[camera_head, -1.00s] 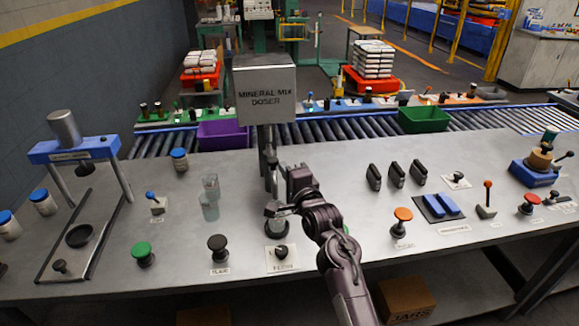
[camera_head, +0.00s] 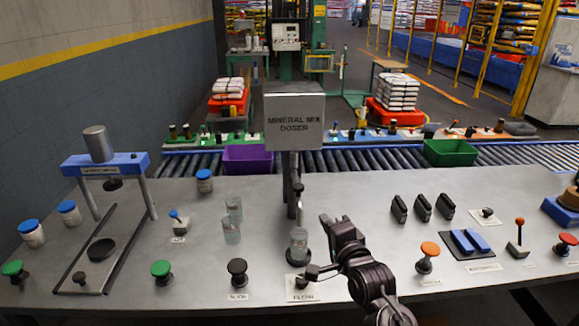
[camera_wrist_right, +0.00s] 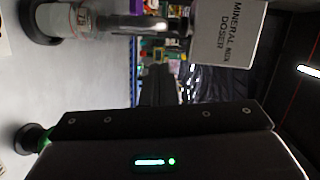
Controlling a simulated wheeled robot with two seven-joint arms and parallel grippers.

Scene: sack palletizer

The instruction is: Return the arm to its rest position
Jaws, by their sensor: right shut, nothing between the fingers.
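My right arm comes in from the lower right of the head view. My right gripper (camera_head: 340,230) is dark, shut and empty. It hangs above the grey table, just right of the doser's post and the clear glass (camera_head: 298,243) under the doser. The glass stands by itself, apart from the gripper. The "MINERAL MIX DOSER" sign (camera_head: 294,121) stands behind the gripper; it also shows sideways in the wrist view (camera_wrist_right: 228,32). A dark housing with green lights fills the lower part of the wrist view; the fingertips are not clear there. My left gripper is not in view.
A flow knob (camera_head: 301,283) and a black knob (camera_head: 237,268) lie front left of the arm. An orange knob (camera_head: 429,250) and several black clips (camera_head: 422,207) are to the right. A roller conveyor runs behind.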

